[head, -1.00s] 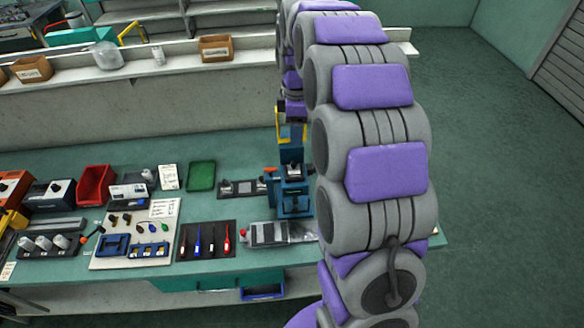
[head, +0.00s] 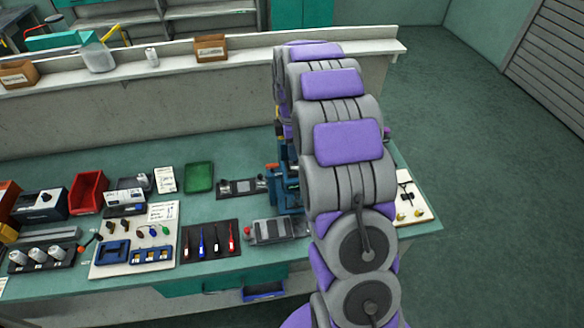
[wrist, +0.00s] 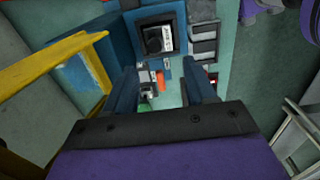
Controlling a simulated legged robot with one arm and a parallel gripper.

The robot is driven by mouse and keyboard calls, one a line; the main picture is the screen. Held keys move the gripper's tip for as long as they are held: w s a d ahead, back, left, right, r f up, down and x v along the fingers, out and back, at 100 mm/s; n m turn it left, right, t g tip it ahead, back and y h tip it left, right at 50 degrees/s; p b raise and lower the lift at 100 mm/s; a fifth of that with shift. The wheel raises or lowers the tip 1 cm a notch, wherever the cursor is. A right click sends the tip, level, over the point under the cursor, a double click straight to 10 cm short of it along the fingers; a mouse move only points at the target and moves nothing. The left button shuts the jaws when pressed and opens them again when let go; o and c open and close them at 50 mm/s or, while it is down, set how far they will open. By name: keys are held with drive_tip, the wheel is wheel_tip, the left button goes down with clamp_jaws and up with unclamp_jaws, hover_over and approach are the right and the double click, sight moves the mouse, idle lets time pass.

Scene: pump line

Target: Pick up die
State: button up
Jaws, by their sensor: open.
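My gripper (wrist: 159,70) shows in the wrist view with its two dark blue fingers apart and nothing held between them. Beyond the fingertips, near the top, a dark block with a pale label (wrist: 158,40) sits in a square blue frame (wrist: 180,28); I cannot tell for certain that it is the die. Small grey and red parts (wrist: 152,88) show between the fingers, farther off. In the head view my arm hides the gripper and part of the blue press (head: 283,190) at the right of the bench.
The bench (head: 230,155) holds a grey vise-like block (head: 272,230), a screwdriver mat (head: 210,242), a green tray (head: 199,177) and a red bin (head: 88,190). A yellow frame (wrist: 50,65) stands close to my gripper's left.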

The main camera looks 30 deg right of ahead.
sight(292, 165)
drive_tip(key=shift+s+a+f, duration=0.1)
drive_tip(key=shift+s+f, duration=0.05)
drive_tip(key=shift+f, duration=0.3)
drive_tip(key=d+f, duration=0.2)
drive_tip(key=d, duration=0.1)
drive_tip(key=shift+f, duration=0.4)
drive_tip(key=f, duration=0.1)
drive_tip(key=a+f, duration=0.1)
drive_tip(key=f+b, duration=0.1)
drive_tip(key=shift+a, duration=0.25)
drive_tip(key=shift+a+r, duration=0.1)
drive_tip(key=shift+a, duration=0.4)
drive_tip(key=shift+d, duration=0.85)
drive_tip(key=c, duration=0.8)
drive_tip(key=shift+a, duration=0.4)
drive_tip(key=shift+c, duration=1.1)
